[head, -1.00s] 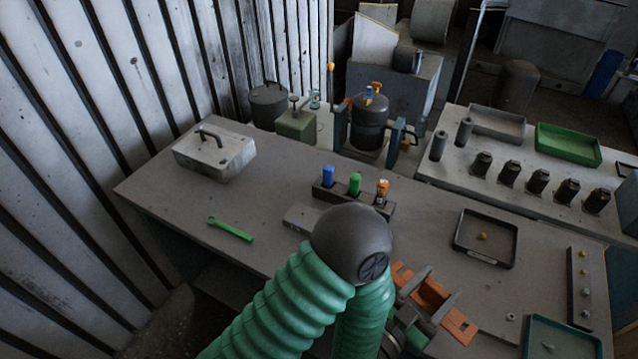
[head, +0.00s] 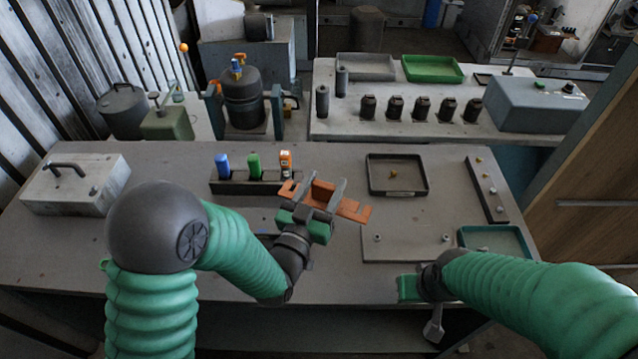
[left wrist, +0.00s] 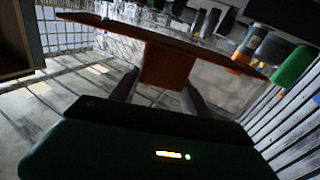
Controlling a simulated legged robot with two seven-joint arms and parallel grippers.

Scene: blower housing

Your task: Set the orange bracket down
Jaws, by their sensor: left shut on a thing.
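My left gripper (head: 320,193) is shut on the orange bracket (head: 352,210). It holds the bracket over the middle of the grey workbench (head: 400,160), in front of the dark block with coloured items. In the left wrist view the bracket (left wrist: 166,68) lies across between the two fingers, its long flat plate spanning the picture. A gap between bracket and bench is likely, but its height is hard to tell. My right gripper (head: 434,326) hangs at the bench's front edge. Its fingers are small and seen from above, so their opening is unclear.
A dark block (head: 230,188) holds blue, green and orange-topped items. A flat plate (head: 400,245) with small studs lies right of the bracket. A black tray (head: 397,190), a teal tray (head: 522,254) and a narrow strip (head: 487,188) stand right. A grey case (head: 75,185) sits left.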

